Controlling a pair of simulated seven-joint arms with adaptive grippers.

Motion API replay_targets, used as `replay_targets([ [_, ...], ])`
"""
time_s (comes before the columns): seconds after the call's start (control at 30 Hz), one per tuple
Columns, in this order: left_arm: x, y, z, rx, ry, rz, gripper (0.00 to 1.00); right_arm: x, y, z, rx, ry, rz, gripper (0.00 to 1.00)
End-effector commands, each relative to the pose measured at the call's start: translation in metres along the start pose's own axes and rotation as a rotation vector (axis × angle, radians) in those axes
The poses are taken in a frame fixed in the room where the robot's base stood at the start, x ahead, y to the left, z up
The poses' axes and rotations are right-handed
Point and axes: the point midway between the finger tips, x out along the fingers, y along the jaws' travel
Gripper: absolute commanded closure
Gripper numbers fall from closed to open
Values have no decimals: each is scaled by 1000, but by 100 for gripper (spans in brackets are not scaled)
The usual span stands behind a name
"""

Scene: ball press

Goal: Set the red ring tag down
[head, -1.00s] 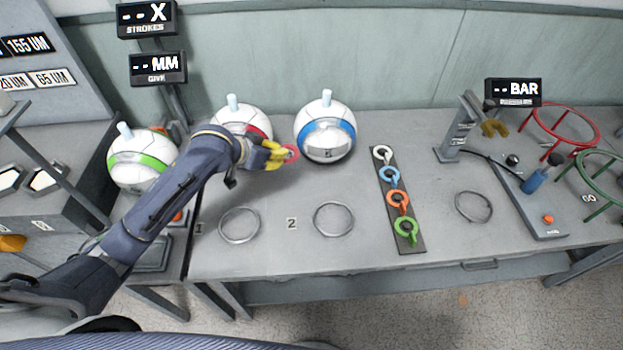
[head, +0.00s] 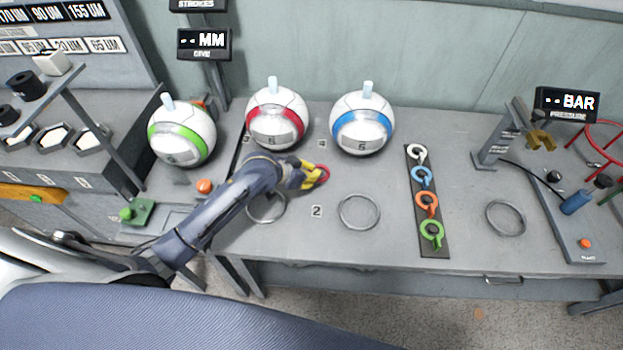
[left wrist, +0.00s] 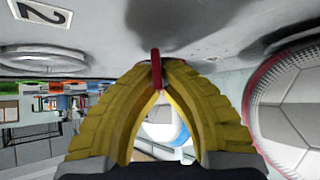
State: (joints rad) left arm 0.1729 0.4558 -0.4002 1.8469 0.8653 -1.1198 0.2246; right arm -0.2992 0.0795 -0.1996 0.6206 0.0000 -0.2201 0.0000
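The red ring tag (head: 322,174) is held at the yellow fingertips of my left gripper (head: 311,175). In the left wrist view the red ring tag (left wrist: 155,68) shows edge-on between the two fingertips (left wrist: 156,85), which are closed together on it. In the head view it is over the table (head: 310,225), in front of the red-banded ball (head: 275,120) and the blue-banded ball (head: 362,132). The gap between tag and tabletop is hard to judge. My right gripper is not in view.
A dark strip (head: 412,180) holds white, blue, orange and green ring tags. Metal rings (head: 342,215) lie on the table. A green-banded ball (head: 154,135) stands at the left. A pressure stand (head: 490,150) stands at the right.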

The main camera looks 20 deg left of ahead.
Motion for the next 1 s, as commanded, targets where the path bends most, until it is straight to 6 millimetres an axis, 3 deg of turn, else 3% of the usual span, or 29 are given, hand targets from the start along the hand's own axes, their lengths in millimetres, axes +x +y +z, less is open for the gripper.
replay_targets([
  [0.23, 18, 0, 21, -1, -1, 0, 100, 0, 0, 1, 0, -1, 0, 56],
  [0.73, 22, 0, 26, 0, -1, 0, 100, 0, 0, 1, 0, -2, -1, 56],
  [0.77, 22, 0, 25, 0, 0, 0, 91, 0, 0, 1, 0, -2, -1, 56],
  [0.9, 22, 0, 25, 0, 0, 0, 75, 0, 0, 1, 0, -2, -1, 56],
  [1.0, 22, 0, 25, 0, 0, -1, 73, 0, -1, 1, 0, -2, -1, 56],
])
